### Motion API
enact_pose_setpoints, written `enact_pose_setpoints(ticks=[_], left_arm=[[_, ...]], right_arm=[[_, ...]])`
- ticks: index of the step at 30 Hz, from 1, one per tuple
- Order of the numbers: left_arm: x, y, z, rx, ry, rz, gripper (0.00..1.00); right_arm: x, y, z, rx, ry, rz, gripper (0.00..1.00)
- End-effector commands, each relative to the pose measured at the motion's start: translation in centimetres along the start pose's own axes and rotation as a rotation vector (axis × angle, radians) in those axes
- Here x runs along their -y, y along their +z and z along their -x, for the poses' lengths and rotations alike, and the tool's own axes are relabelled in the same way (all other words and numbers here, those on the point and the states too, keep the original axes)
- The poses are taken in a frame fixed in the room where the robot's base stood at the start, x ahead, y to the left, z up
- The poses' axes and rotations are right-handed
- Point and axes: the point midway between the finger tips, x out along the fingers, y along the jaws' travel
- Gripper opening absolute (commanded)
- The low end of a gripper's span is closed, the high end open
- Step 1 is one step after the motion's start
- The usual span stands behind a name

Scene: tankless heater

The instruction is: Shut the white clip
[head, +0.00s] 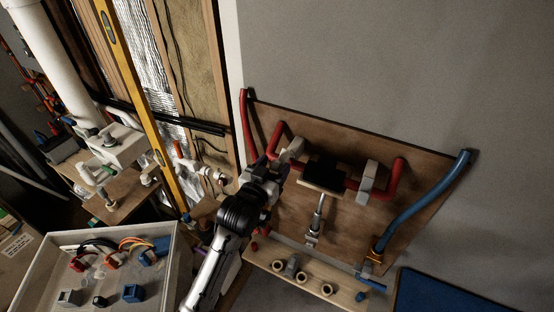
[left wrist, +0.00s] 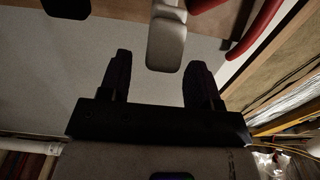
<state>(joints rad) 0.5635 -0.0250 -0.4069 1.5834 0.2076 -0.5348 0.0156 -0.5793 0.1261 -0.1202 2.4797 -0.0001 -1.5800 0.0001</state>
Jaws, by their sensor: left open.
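A white clip (head: 293,148) sits on the red pipe at the left of the wooden board. My left gripper (head: 279,165) is right beside it and partly covers it. In the left wrist view, the pale end of a clip (left wrist: 166,40) shows between the two dark, spread fingers of my left gripper (left wrist: 159,60), with a gap on each side. I cannot tell whether this clip is open or shut. A second pale clip (head: 367,180) is on the red pipe further right. My right gripper is not in view.
A black block (head: 324,175) sits between the clips, above a metal fitting (head: 318,215). A blue pipe (head: 425,205) runs up the board's right side. A wooden strip with several rings (head: 302,277) lies below. A parts tray (head: 170,285) stands at the lower left.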

Motion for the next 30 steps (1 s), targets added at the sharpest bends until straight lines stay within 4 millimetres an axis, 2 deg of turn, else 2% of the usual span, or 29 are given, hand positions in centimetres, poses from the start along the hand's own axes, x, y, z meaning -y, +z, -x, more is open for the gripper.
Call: enact_pose_setpoints(ticks=[7,20,30], left_arm=[[0.0,0.0,-1.7,0.0,0.0,0.0,0.57],[0.0,0.0,-2.0,-0.001,0.0,-0.001,0.56],[0.0,0.0,-2.0,0.0,0.0,-0.001,0.24]], right_arm=[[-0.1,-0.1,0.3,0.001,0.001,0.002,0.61],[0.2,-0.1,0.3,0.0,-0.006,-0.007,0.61],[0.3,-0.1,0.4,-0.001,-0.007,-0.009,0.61]])
